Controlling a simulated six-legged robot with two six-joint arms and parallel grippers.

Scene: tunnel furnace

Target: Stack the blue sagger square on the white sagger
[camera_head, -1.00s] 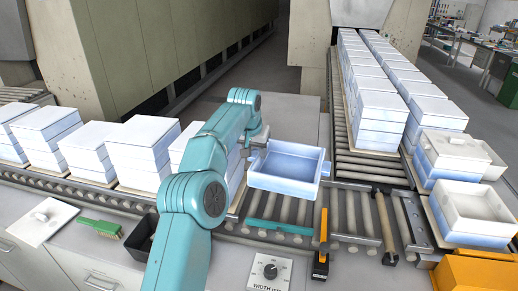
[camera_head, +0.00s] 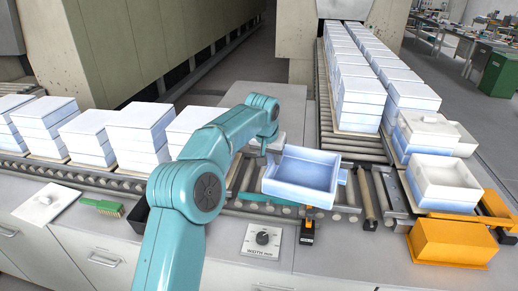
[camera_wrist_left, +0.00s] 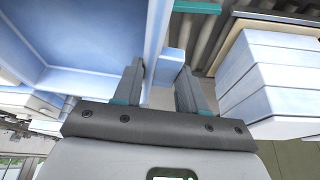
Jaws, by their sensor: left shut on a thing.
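The blue sagger (camera_head: 302,178) is an open, square, pale-blue tray with small side tabs. It hangs slightly askew above the roller conveyor in the head view, and its wall fills the upper left of the left wrist view (camera_wrist_left: 90,52). My left gripper (camera_head: 268,155) is at its far-left side. In the wrist view the fingers (camera_wrist_left: 160,80) are shut on the sagger's small tab (camera_wrist_left: 171,64). The white sagger (camera_head: 447,186) is an open white tray on a bluish sagger at the right, apart from the blue one. My right gripper is not in view.
Tall white stacks (camera_head: 355,98) stand behind on the rollers, and more (camera_head: 142,130) at the left. A stack with a knobbed lid (camera_head: 428,128) is just behind the white sagger. An orange block (camera_head: 452,242) and an orange-topped post (camera_head: 307,226) stand in front.

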